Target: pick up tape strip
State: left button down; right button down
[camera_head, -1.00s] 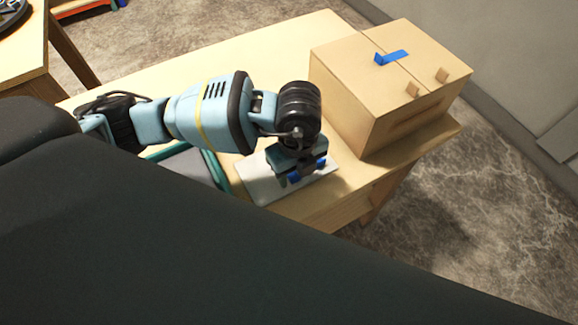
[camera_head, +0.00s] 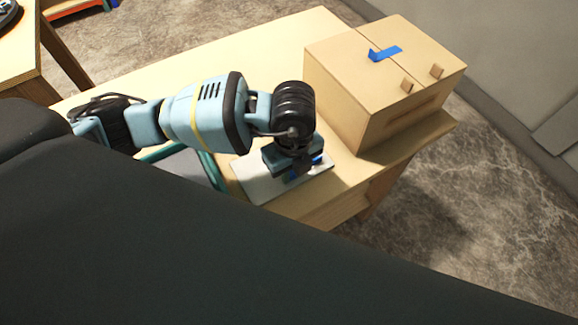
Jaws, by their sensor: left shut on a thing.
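A blue tape strip (camera_head: 317,160) shows in small patches at my left gripper (camera_head: 302,174), low over a flat pale plate (camera_head: 262,188) on the table. The gripper is shut on the strip and hides most of it. I cannot tell whether the strip still touches the plate. Another blue tape strip (camera_head: 386,53) lies across the seam on top of a cardboard box (camera_head: 335,85). My right gripper is not in view.
The box stands at the right end of the wooden table (camera_head: 225,80), with two small tabs on its top. A teal-edged grey tray (camera_head: 185,168) lies left of the plate, partly behind my arm. The table's back left is clear.

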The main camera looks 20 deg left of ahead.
pick_arm(q)
jog(key=shift+r, duration=0.45)
jog(key=r, duration=0.2)
jog(key=shift+s+r, duration=0.25)
jog(key=shift+r, duration=0.15)
jog(key=s+d+r, duration=0.1)
jog(key=s+d, duration=0.1)
jog(key=s, duration=1.3)
jog(key=shift+s+d+r+p, duration=0.15)
jog(key=shift+d+p, duration=0.2)
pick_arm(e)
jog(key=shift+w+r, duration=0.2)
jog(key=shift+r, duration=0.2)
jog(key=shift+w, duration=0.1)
